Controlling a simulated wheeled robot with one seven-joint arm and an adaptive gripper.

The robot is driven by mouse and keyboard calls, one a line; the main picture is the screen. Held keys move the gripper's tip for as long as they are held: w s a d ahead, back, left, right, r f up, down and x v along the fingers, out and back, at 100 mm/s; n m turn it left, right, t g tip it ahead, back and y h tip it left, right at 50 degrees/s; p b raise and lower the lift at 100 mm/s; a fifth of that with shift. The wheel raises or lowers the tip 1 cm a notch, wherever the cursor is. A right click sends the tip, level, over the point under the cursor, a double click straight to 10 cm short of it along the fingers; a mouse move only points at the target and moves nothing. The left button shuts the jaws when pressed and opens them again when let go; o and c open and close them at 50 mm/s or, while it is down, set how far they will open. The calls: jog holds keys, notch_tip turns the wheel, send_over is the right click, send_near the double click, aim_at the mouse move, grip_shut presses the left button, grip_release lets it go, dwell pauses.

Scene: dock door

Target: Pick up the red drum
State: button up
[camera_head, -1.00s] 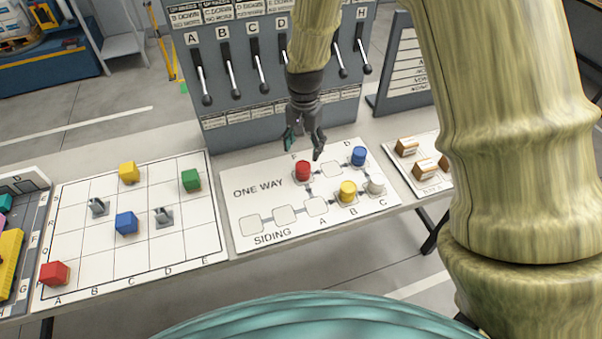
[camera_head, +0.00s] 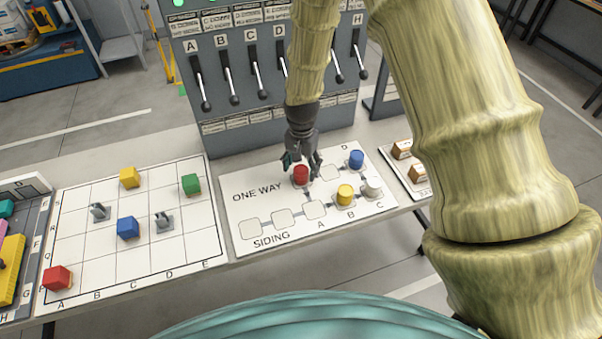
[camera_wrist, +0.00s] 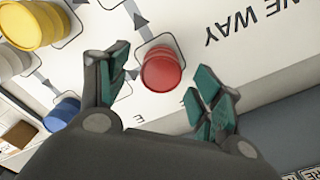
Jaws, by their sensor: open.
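The red drum (camera_head: 301,174) stands upright on a square of the white ONE WAY board (camera_head: 243,206). My gripper (camera_head: 302,164) is low over the board, at the drum's far side in the head view. The wrist view shows the red drum (camera_wrist: 161,71) just ahead of the open fingers (camera_wrist: 163,100), between their lines. The fingers have teal pads, one on each side of the drum. I see no clear contact with it.
On the same board stand a blue drum (camera_head: 356,159), a yellow drum (camera_head: 345,194) and a white drum (camera_head: 373,187). A lever panel (camera_head: 225,125) rises behind. A grid board (camera_head: 88,255) with coloured cubes lies to the left.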

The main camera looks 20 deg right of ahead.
aim_at(301, 169)
jog(key=shift+f+p, duration=0.7)
jog(key=shift+f, duration=1.2)
jog(key=c, duration=1.2)
